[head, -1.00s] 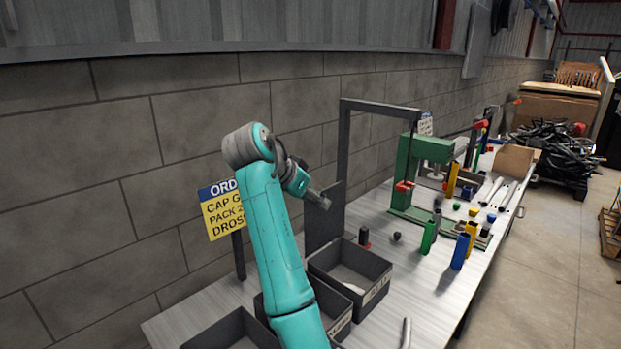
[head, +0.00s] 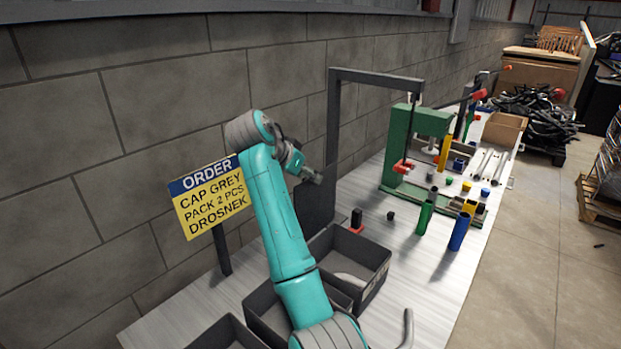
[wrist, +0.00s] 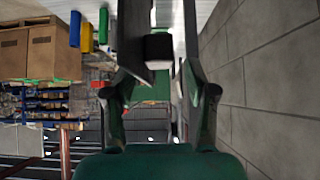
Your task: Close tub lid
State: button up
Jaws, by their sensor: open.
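A dark grey tub (head: 368,258) stands on the bench with its top open and something pale inside. A dark grey upright panel (head: 314,205), apparently its lid, stands raised at the tub's far left side. My gripper (head: 316,178) is beside the panel's upper part, above the tub; I cannot tell whether they touch. In the wrist view my gripper (wrist: 160,72) has its two fingers apart. A dark panel (wrist: 133,40) shows by the left finger, and a small black block (wrist: 158,47) appears between the fingers, with no clear grip on it.
More open dark tubs (head: 262,318) stand in front. A grey frame (head: 374,76) rises behind the lid. A red-based black piece (head: 356,220), a green press (head: 415,145) and upright green and blue tubes (head: 460,232) stand to the right. An order sign (head: 210,195) stands left.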

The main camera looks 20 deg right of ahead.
jog(key=shift+x, duration=1.55)
grip_shut()
